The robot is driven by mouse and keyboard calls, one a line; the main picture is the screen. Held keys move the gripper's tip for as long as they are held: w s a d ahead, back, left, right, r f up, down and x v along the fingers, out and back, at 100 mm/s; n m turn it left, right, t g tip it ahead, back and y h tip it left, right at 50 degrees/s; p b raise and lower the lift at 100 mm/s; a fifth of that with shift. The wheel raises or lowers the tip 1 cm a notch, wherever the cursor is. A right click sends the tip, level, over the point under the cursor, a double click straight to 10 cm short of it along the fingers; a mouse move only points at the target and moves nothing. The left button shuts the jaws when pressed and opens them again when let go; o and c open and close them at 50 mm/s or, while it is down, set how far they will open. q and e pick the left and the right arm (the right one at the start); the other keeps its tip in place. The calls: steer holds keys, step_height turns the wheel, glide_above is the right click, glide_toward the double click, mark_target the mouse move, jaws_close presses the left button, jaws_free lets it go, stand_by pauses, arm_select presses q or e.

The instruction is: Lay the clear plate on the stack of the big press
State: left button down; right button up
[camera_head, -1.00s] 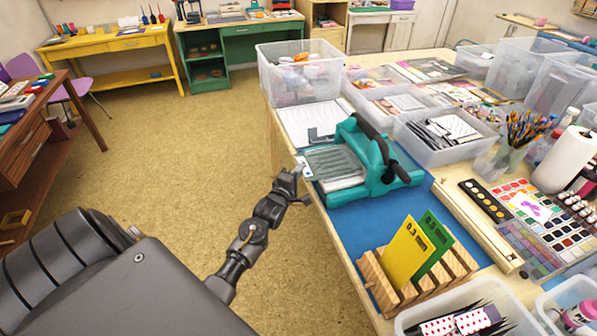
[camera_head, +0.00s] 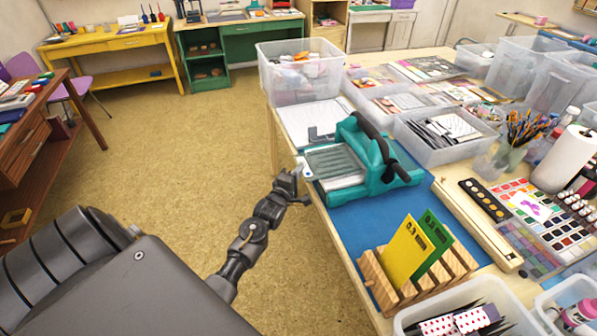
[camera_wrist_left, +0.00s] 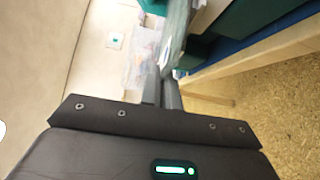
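The big press (camera_head: 372,158) is teal with a dark handle and stands on the blue mat of the table. The clear plate (camera_head: 335,160) looks greyish and see-through and is over the bed at the press's left side. I cannot tell whether it touches the stack below, which it mostly covers. My left gripper (camera_head: 297,172) is at the plate's left edge, by a small white tab. In the left wrist view the fingers (camera_wrist_left: 161,88) are close together on the plate (camera_wrist_left: 177,32), seen nearly edge-on. My right gripper is not in view.
A wooden rack (camera_head: 418,283) with yellow and green cards stands nearer on the mat. A clear bin (camera_head: 300,85) is behind the press, and a clear tray (camera_head: 440,150) is to its right. Open floor (camera_head: 180,170) lies left of the table.

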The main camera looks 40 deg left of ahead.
arm_select(q)
steer(key=shift+f, duration=0.1)
stand_by(0.3)
steer(key=c, duration=1.6)
jaws_free()
steer(key=shift+o, duration=0.2)
steer(key=shift+s+a, duration=0.1)
steer(key=shift+s, duration=0.05)
steer(key=shift+s+a+p, duration=0.55)
steer(key=shift+s+a, duration=0.1)
steer(key=shift+s, duration=0.3)
steer(key=shift+s+a+p, duration=0.5)
steer(key=shift+s+a, duration=0.15)
steer(key=shift+s, duration=0.3)
steer(key=s+d+b, duration=0.1)
steer(key=s+d, duration=0.1)
steer(key=s, duration=0.8)
steer(key=shift+s, duration=0.3)
